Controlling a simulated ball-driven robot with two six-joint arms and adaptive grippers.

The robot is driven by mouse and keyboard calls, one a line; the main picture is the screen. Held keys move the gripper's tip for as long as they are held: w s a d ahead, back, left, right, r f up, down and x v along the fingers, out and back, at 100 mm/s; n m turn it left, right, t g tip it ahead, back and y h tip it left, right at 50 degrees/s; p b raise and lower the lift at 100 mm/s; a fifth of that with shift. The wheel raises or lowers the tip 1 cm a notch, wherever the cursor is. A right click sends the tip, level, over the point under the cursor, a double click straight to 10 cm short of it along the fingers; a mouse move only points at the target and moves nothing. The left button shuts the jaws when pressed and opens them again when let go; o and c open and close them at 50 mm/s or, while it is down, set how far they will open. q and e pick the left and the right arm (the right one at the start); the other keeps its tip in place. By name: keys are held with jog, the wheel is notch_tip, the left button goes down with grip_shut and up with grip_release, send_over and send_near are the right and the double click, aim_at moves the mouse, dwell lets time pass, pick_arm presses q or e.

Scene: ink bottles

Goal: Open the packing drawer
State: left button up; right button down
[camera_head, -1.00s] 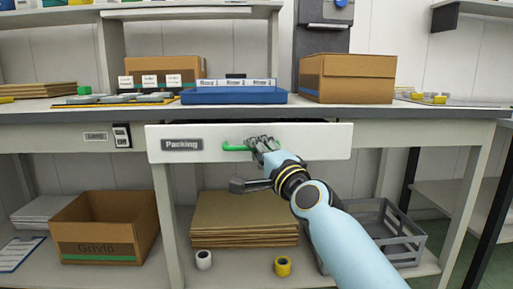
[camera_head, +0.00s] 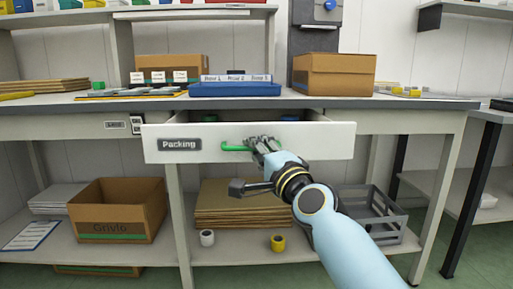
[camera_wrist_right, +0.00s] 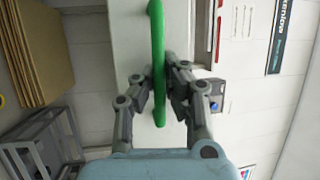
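The packing drawer (camera_head: 320,142) has a white front with a dark "Packing" label and a green bar handle (camera_head: 234,148). It is pulled partly out from under the table, and a dark gap shows behind its front. My right gripper (camera_head: 262,143) is at the right part of the handle. In the right wrist view the green handle (camera_wrist_right: 156,30) runs between the two fingers of my right gripper (camera_wrist_right: 160,80), which are closed around it. My left gripper is not in view.
The table top (camera_head: 420,102) carries a blue tray (camera_head: 235,90), a cardboard box (camera_head: 335,75) and flat parts. Below, a shelf holds an open carton (camera_head: 115,215), stacked cardboard (camera_head: 235,205), tape rolls and a grey crate (camera_head: 375,215). Small blue things show inside the drawer.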

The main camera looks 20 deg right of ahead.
jog(key=c, duration=1.4)
grip_release()
jog(key=shift+f, duration=0.2)
jog(key=shift+r, duration=0.1)
jog(key=v, duration=1.2)
